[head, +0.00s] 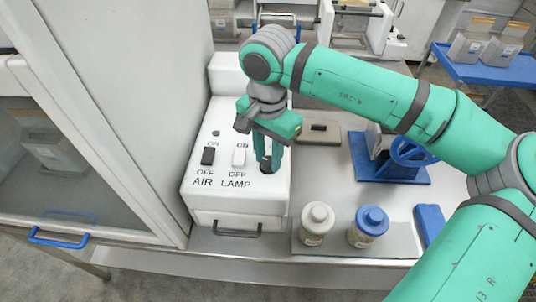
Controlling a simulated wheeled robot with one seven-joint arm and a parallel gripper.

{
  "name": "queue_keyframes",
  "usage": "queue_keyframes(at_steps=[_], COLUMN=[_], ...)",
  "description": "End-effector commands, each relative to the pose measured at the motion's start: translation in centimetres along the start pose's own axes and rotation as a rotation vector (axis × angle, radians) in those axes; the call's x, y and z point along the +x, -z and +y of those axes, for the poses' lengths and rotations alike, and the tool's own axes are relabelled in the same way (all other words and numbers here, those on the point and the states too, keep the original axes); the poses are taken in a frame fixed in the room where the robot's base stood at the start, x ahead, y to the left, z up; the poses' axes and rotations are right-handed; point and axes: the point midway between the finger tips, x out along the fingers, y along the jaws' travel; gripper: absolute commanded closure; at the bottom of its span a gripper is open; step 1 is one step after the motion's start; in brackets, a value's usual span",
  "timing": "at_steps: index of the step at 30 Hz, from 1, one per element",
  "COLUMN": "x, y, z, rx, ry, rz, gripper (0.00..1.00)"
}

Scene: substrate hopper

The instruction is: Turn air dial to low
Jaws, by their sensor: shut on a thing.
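A white control box (236,199) stands on the bench. My gripper (267,160) points down over the right part of its sloped face. It is shut on a small dark dial (265,164), mostly hidden between the fingers. The dial's pointer, any low mark and any label for it cannot be made out. Left of it on the same face are a black switch (208,156) marked AIR and a white switch (239,157) marked LAMP, each with ON above and OFF below.
Right of the box, a white-capped jar (317,222) and a blue-capped jar (369,225) stand on a grey tray. Behind them is a blue device with a handwheel (411,151). A glass-fronted cabinet (75,160) with a blue handle stands close on the left.

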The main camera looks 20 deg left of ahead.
Motion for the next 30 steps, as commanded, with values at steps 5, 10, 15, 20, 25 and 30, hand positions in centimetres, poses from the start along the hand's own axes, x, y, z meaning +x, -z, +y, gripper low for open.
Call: queue_keyframes(at_steps=[5,10,15,20,25,30], x=[0.0,0.0,0.0,0.0,-0.6,-3.0], y=[-0.2,-0.2,-0.1,0.0,0.0,0.0], z=[0.0,0.0,0.1,0.2,0.2,0.1], rx=[-0.007,-0.006,-0.003,-0.001,0.0,0.0], ry=[-0.001,-0.001,-0.001,-0.001,-0.001,0.0], rz=[-0.003,-0.003,-0.003,-0.003,-0.001,0.001], gripper=[0.95,0.95,0.54,0.54,0.54,0.54])
